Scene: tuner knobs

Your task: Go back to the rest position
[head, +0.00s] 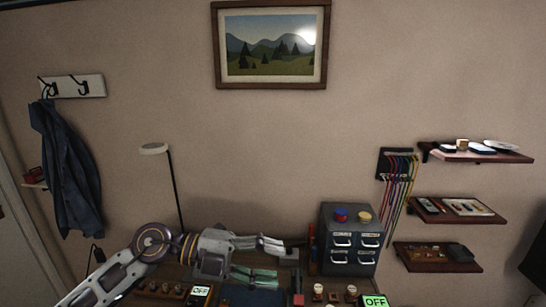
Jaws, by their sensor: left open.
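My left arm comes in from the lower left, and its gripper (280,262) is over the middle of the desk. Its two fingers are spread apart and point right, with nothing seen between them. The gripper is left of the grey drawer cabinet (350,262). Two small displays read OFF: one (199,291) below the gripper's wrist and one (375,301) at the bottom right. Small knobs (173,289) sit left of the first display, and pale knobs (318,290) stand left of the second. My right gripper does not show.
A lamp (155,149) stands behind my arm. Wall shelves (455,212) and hanging coloured cables (399,180) are at the right. A jacket (68,165) hangs at the left, and a picture (270,45) hangs above.

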